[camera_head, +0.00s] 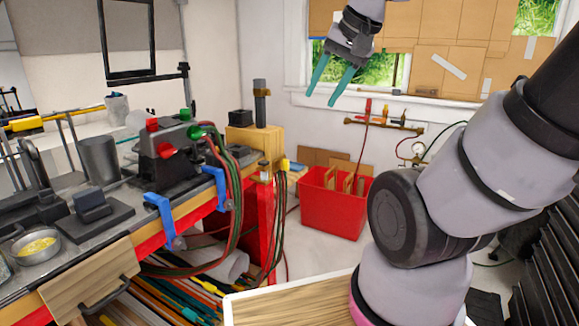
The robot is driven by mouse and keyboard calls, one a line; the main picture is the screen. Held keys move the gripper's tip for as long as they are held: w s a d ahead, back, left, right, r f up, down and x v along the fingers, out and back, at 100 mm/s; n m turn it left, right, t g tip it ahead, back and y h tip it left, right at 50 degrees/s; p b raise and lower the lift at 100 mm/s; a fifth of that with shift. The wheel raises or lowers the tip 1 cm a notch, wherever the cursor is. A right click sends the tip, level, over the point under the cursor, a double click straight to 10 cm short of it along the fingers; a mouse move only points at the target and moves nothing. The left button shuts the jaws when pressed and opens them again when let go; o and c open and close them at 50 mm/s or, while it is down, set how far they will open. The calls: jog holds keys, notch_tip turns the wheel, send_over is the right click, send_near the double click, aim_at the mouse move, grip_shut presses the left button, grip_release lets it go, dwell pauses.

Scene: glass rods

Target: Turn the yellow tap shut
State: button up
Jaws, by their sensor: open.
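My gripper (322,97) hangs in front of the window at the top middle. Its two teal fingers point down and are apart, with nothing between them. A brass pipe (357,123) runs along the wall below the window, right of and lower than my gripper. Small upright tap handles stand on it. The left one is a red tap (368,106). Right of it is a yellow-orange tap (386,111), too small here to tell how its handle is turned. My fingers are apart from the pipe and taps.
A pressure gauge (417,148) hangs at the pipe's right end, with hoses. A red bin (333,208) holding cardboard stands on the floor below. A cluttered workbench (120,222) with a torch and hoses fills the left. The wall around the pipe is mostly clear.

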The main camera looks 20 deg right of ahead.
jog(key=w+f+m+g+y, duration=0.2)
jog(key=w+f+m+y, duration=0.2)
jog(key=w+f, duration=0.45)
jog(key=w+f+m+g+y, duration=0.2)
jog(key=w+f+m+y, duration=0.25)
jog(key=w, duration=0.75)
jog(key=m+t+y, duration=0.2)
jog(key=m+t, duration=0.9)
jog(key=m, duration=0.3)
send_near(285, 165)
jog(key=x, duration=0.7)
jog(key=shift+w+r, duration=0.2)
jog(key=shift+w, duration=0.2)
jog(key=shift+d, duration=0.1)
jog(key=shift+c, duration=0.3)
grip_shut()
